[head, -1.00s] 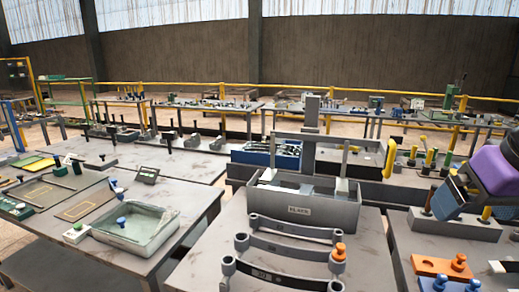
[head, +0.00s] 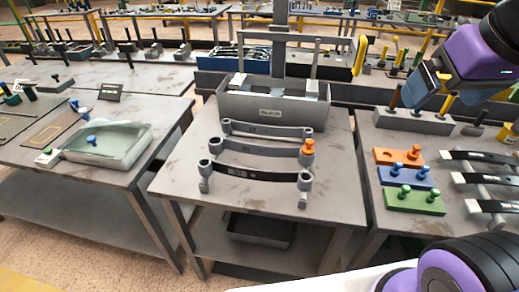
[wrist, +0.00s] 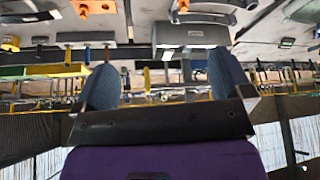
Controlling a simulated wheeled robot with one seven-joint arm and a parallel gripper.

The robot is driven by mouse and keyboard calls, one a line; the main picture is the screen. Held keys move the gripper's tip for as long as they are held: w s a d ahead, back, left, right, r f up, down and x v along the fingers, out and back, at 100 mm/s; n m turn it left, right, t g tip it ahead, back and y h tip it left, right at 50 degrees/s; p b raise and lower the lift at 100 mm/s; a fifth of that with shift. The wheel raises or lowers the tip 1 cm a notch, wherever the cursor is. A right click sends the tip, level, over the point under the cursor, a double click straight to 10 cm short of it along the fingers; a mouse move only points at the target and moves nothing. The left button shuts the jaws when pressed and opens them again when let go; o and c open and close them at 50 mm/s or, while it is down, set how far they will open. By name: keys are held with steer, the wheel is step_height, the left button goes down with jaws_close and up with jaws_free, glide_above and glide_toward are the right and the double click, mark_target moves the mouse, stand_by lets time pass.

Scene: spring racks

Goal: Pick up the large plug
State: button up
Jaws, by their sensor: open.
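Which plug is the large one is not marked. An orange plug (head: 308,147) stands upright in the right end of a curved grey spring rack (head: 256,152) on the middle table. Another orange plug (head: 415,154) stands in an orange block (head: 390,157) on the right table, beside an empty hole. Blue plugs (head: 413,170) and green plugs (head: 404,191) stand in blocks in front of it. My gripper (wrist: 163,60) is open and empty in the wrist view, above and away from the tables.
A grey bin (head: 272,108) stands behind the racks. A shallow tray (head: 105,150) with a blue plug is on the left table. Upright pegs in a grey base (head: 415,121) stand on the right table below my gripper. The middle table's front is clear.

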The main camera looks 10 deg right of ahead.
steer(key=shift+c, duration=0.3)
steer(key=c, duration=0.4)
